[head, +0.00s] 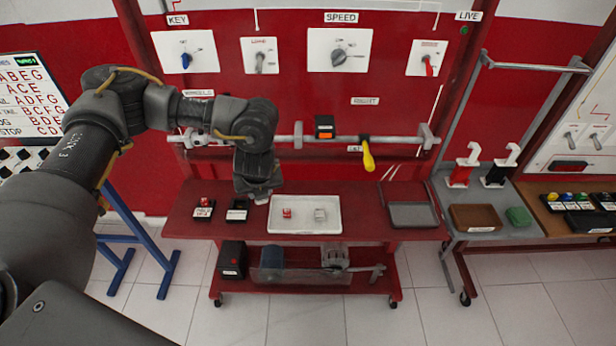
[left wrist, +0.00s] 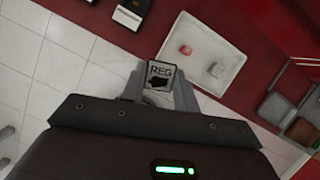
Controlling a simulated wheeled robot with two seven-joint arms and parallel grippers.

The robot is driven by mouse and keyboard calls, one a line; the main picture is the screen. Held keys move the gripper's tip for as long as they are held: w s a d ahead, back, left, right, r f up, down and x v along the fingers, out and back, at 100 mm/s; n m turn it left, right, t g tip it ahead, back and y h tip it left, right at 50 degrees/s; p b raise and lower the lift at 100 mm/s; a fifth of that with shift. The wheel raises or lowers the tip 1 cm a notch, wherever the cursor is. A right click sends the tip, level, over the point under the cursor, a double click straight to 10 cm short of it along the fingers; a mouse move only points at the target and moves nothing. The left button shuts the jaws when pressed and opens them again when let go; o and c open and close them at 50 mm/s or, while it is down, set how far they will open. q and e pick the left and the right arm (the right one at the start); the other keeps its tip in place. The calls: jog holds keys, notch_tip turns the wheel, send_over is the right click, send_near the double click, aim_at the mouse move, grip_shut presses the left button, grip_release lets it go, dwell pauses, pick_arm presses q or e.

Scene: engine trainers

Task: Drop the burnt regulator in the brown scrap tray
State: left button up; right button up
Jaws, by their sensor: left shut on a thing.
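My left gripper (head: 261,197) hangs over the front left part of the red bench, just left of the white tray. In the left wrist view its two fingers (left wrist: 159,88) are shut on the regulator (left wrist: 160,74), a small block with a "REG" label and a black burn mark. The regulator is hidden or too small to tell in the head view. The brown scrap tray (head: 475,218) lies on the grey side cart to the right, well apart from the gripper; it also shows at the right of the left wrist view (left wrist: 273,109). My right gripper is not in view.
The white tray (head: 305,228) holds a red and a pale block. A grey tray (head: 413,215) lies at the bench's right end. A green block (head: 519,216) lies beside the brown tray, with red and black clamp-like pieces behind. A yellow-handled lever (head: 368,156) hangs from the rail.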

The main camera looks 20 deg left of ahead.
pick_arm(q)
jog(key=s+d+f+n+g+h, duration=0.1)
jog(key=s+d+f+n+g, duration=0.2)
jog(key=s+n, duration=0.5)
jog(key=s+d+f+n+g+h, duration=0.1)
jog(key=s+d+f+n+g, duration=0.2)
jog(key=s+n, duration=0.6)
jog(key=d+n+g, duration=0.2)
jog(key=n, duration=0.9)
jog(key=shift+d+n+h, duration=0.3)
jog(key=shift+d+n, duration=0.05)
jog(key=shift+n, duration=0.05)
